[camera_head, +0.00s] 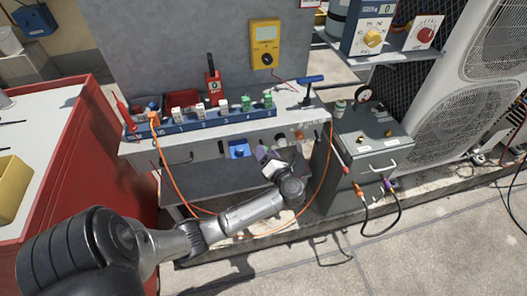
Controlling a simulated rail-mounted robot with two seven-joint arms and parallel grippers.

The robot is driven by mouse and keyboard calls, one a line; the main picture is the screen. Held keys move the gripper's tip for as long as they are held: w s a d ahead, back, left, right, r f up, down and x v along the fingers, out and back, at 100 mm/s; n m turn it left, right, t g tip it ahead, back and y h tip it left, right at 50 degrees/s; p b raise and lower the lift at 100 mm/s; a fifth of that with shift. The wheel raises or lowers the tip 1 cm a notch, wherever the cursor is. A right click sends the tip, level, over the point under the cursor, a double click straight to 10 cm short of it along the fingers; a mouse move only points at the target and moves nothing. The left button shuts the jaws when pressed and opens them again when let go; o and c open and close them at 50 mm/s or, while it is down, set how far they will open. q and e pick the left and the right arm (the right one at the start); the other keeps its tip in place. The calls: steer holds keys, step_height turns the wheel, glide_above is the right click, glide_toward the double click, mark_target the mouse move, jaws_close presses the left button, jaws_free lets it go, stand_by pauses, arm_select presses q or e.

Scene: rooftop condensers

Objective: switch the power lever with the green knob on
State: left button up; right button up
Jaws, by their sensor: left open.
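A blue strip (200,121) with numbered positions runs along the front of the grey shelf. Small green pieces, one at the right end (267,99) and one beside it (246,103), stand on it. I cannot tell whether either is the green knob of the power lever, or how a lever is set. My right gripper is not in view.
A red-sided cabinet (75,165) stands left. A grey box (367,150) with a handle and cables stands right. An orange cable (165,165) hangs from the strip. A yellow meter (265,43) hangs on the wall. A blue T-handle (311,79) rises at the shelf's right end.

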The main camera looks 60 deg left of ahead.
arm_select(q)
steer(key=shift+a, duration=1.15)
steer(key=shift+c, duration=0.3)
steer(key=shift+w, duration=0.15)
steer(key=c, duration=0.8)
steer(key=r+h+p, duration=0.1)
steer(key=p, duration=0.2)
steer(key=shift+r+p, duration=0.1)
steer(key=shift+p, duration=0.3)
steer(key=shift+c, duration=0.2)
steer(key=shift+h, duration=0.3)
steer(key=h+p, duration=0.1)
steer(key=p, duration=0.2)
steer(key=r+h+p, duration=0.1)
steer(key=p, duration=0.2)
steer(key=shift+a+m+g, duration=0.15)
steer(key=shift+m+g, duration=0.15)
steer(key=shift+m, duration=0.1)
steer(key=shift+f+h+p, duration=0.15)
steer(key=shift+h+p, duration=0.35)
steer(key=shift+p, duration=0.15)
steer(key=shift+f, duration=0.1)
